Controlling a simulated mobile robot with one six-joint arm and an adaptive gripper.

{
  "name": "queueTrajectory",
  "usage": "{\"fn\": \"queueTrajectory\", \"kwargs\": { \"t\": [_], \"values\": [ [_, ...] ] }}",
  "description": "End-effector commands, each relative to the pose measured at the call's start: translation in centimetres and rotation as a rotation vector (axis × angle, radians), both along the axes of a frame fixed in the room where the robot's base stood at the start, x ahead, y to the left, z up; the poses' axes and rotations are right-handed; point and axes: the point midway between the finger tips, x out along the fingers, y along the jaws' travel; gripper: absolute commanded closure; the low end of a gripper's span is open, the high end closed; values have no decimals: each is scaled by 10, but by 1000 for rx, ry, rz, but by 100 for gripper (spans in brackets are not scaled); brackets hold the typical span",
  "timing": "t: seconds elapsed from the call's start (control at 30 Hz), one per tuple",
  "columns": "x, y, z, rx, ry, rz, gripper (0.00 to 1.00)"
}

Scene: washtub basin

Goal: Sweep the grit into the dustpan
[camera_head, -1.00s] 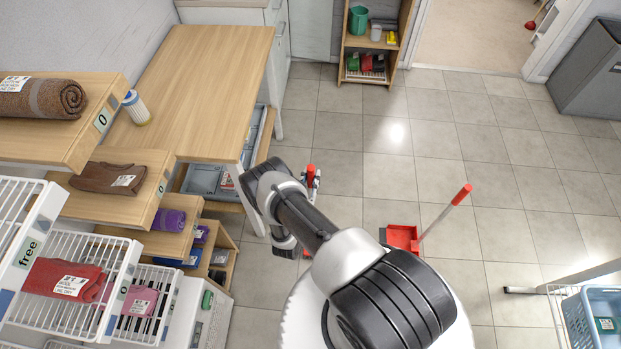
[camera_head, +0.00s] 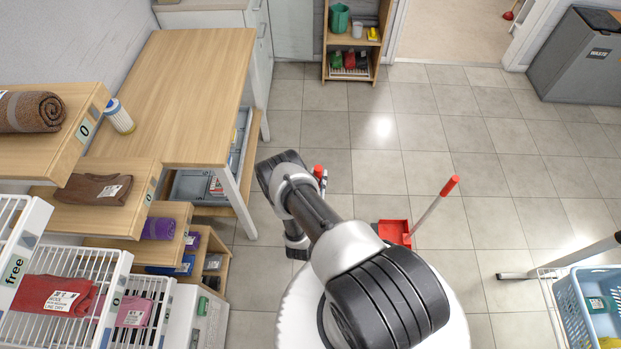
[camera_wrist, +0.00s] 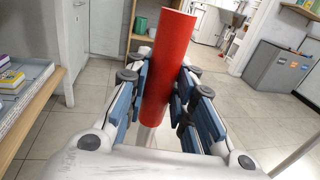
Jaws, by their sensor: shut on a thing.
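The red dustpan (camera_head: 394,231) lies on the tiled floor right of my arm, with its grey, red-tipped handle (camera_head: 437,200) leaning up to the right. My gripper (camera_wrist: 163,90) is shut on a red handle (camera_wrist: 168,62) in the wrist view, with a blue-padded finger on each side. The handle's red top (camera_head: 318,171) also shows just past my arm in the head view. What is at the handle's lower end is hidden by my arm and gripper. I cannot make out any grit on the floor.
A wooden table (camera_head: 180,85) and shelves with folded cloths (camera_head: 95,190) stand on the left. A small shelf (camera_head: 352,45) is at the back. A grey waste bin (camera_head: 580,60) and a blue basket (camera_head: 590,305) are on the right. The middle floor is open.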

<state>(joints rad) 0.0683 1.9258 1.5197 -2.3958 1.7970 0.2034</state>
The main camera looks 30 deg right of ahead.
Motion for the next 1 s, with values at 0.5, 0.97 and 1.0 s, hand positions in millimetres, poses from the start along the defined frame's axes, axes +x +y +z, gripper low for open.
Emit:
{"fn": "queueTrajectory", "kwargs": {
  "t": [0.5,0.97,1.0],
  "values": [
    [-23,-34,-1,-1,-1,-5,100],
    [-42,-60,-3,-1,6,-7,100],
    [-45,-64,-2,-1,6,-7,100]
  ]
}}
